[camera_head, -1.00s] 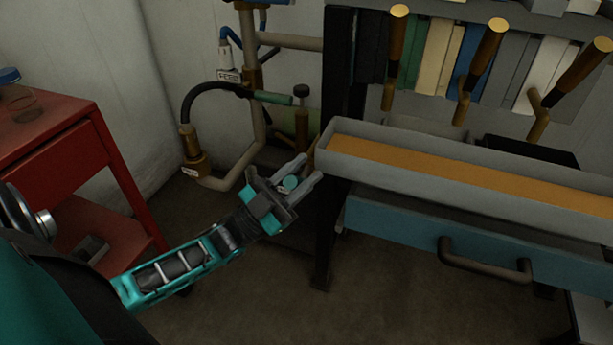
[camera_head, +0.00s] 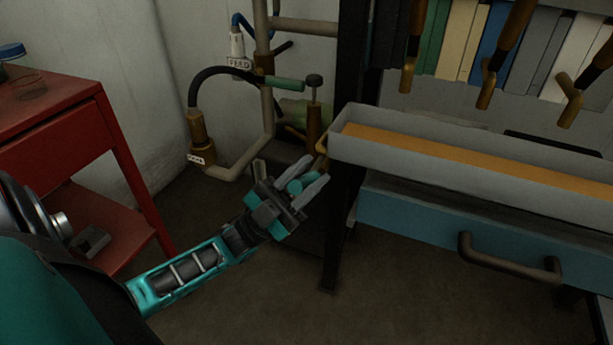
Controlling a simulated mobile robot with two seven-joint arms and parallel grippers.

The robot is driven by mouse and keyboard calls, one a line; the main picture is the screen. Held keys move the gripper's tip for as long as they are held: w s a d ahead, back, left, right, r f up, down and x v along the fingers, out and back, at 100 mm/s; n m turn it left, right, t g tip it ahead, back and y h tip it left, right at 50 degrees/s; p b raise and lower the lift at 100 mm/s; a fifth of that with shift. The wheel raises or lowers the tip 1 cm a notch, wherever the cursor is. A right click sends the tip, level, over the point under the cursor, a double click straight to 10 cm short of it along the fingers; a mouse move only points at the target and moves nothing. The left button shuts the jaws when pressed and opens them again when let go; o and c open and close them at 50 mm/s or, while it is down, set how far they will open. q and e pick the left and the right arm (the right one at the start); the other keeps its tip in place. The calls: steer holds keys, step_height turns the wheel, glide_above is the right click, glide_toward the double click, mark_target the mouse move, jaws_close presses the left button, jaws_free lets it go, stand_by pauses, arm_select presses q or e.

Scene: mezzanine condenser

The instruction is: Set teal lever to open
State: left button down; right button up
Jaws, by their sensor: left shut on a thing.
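My left gripper (camera_head: 302,187) is low in front of the pipework, its two grey fingers shut on a short teal piece. This teal piece (camera_head: 296,185) looks like the grip of the teal lever. Its shaft and mount are hidden behind the fingers, so its setting cannot be told. My right gripper is not in view.
A grey tray with an orange bed (camera_head: 430,150) and a blue drawer (camera_head: 420,212) stand close right of my gripper. A red cart (camera_head: 60,130) is at the left. Pipes (camera_head: 268,115) and a brass fitting (camera_head: 198,135) stand behind. Floor in front is clear.

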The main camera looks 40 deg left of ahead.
arm_select(q)
steer(key=c, duration=0.9)
jaws_free()
steer(key=b+v, duration=0.1)
steer(key=v, duration=1.2)
steer(key=shift+w+d, duration=0.1)
steer(key=shift+w, duration=0.05)
